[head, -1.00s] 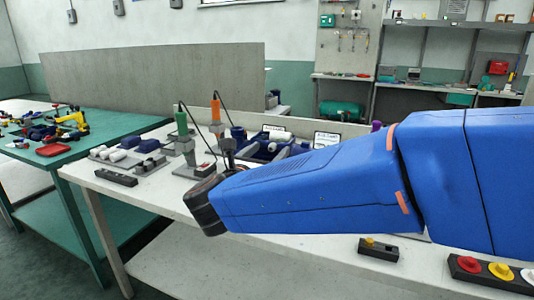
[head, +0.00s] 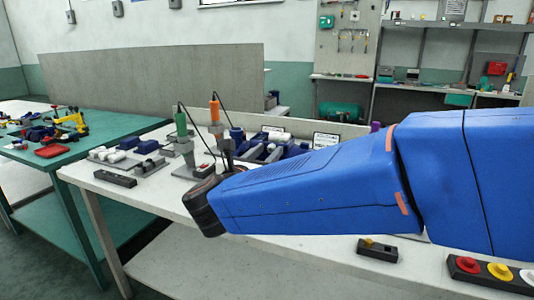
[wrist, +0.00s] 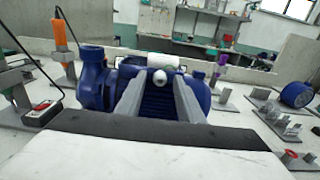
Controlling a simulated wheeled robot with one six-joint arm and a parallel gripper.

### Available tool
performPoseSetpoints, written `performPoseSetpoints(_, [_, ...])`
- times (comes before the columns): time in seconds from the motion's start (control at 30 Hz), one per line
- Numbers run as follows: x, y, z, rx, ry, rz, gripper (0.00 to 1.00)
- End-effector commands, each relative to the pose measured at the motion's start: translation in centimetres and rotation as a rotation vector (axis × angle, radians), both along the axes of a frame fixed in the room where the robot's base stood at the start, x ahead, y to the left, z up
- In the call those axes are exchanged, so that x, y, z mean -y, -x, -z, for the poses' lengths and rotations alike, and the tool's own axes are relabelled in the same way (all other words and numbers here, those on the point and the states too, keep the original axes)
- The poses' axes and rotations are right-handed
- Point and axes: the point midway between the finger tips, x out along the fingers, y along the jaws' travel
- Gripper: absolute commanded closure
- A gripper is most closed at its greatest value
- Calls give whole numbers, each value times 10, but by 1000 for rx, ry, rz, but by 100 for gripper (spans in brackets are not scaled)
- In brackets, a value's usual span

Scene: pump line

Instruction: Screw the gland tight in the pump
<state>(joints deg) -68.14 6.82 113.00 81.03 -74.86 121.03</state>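The blue pump (wrist: 95,78) stands on the bench straight ahead in the wrist view, with a ribbed body behind my fingers and a pale cylinder on top. A small white rounded piece (wrist: 160,76) shows between the fingertips; I cannot tell whether it is the gland or whether it is touched. My gripper (wrist: 161,84) has its two grey fingers apart, pointing toward the pump, with blue ribs visible in the gap. In the head view the pump (head: 262,151) is partly hidden behind my blue arm. I cannot clearly identify the gland.
A green-handled tool (head: 181,124) and an orange-handled tool (head: 214,110) stand in holders with cables left of the pump. Grey fixtures (wrist: 285,125) and a blue ring-shaped part (wrist: 297,95) lie to the right in the wrist view.

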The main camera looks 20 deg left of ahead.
Motion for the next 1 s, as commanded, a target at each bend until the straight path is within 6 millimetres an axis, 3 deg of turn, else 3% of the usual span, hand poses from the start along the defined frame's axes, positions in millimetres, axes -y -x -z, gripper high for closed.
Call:
performPoseSetpoints(0.23, [0, 0, 0, -3, 41, 0, 66])
performPoseSetpoints(0.53, [0, 0, 0, -21, 279, 0, 66])
performPoseSetpoints(1.0, [0, 0, 0, -28, 364, 0, 66])
